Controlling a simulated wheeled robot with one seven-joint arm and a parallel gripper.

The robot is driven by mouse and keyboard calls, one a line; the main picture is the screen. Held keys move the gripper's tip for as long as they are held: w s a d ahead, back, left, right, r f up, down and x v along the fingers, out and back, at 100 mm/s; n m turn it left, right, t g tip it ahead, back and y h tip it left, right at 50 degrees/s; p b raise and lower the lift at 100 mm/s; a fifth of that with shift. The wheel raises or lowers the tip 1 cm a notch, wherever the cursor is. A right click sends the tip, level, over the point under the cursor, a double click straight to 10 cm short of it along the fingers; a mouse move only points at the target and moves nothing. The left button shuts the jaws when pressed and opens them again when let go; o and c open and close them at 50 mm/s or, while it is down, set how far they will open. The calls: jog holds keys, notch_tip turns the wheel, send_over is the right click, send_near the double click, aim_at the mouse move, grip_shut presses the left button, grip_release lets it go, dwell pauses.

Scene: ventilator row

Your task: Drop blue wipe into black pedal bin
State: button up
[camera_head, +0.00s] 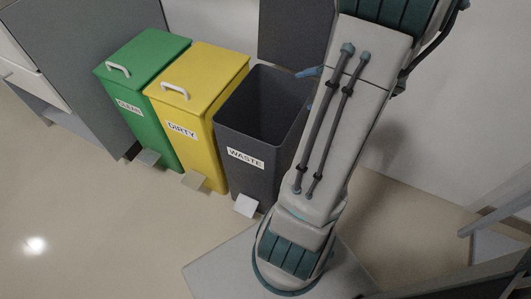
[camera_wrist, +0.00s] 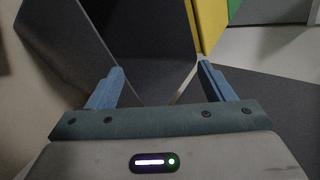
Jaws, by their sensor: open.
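The black pedal bin (camera_head: 257,120), labelled WASTE, stands with its dark lid (camera_head: 293,32) raised and its top open. My gripper (camera_head: 309,88) is at the right side of the bin's opening, partly hidden behind my arm. In the wrist view, its two blue fingers (camera_wrist: 158,88) are wide apart with nothing between them, and dark bin surfaces (camera_wrist: 150,45) lie beyond them. I see no blue wipe in either view. The bottom of the bin is too dark to make out.
A yellow DIRTY bin (camera_head: 200,105) and a green CLEAN bin (camera_head: 145,90), both lidded, stand left of the black bin. A grey cabinet (camera_head: 80,60) is at far left. The wall is behind. The floor (camera_head: 90,220) at front left is clear.

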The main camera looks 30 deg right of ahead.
jog(key=p+v, duration=0.1)
jog(key=v, duration=0.4)
jog(key=shift+s+r, duration=0.1)
jog(key=shift+s, duration=0.1)
jog(key=a+r+n+g+h+p, duration=0.2)
jog(key=a+r+n+p, duration=0.5)
jog(key=a+r+p, duration=0.7)
jog(key=s+a+r+n+g+h+p, duration=0.1)
jog(key=a+r+n+g+p, duration=0.3)
jog(key=a+r+n+p, duration=0.4)
jog(key=a+r+h+p, duration=0.1)
jog(key=a+r+p, duration=0.5)
jog(key=r, duration=0.5)
jog(key=shift+s+a+g, duration=0.2)
jog(key=shift+a+g, duration=0.2)
jog(key=shift+a, duration=0.05)
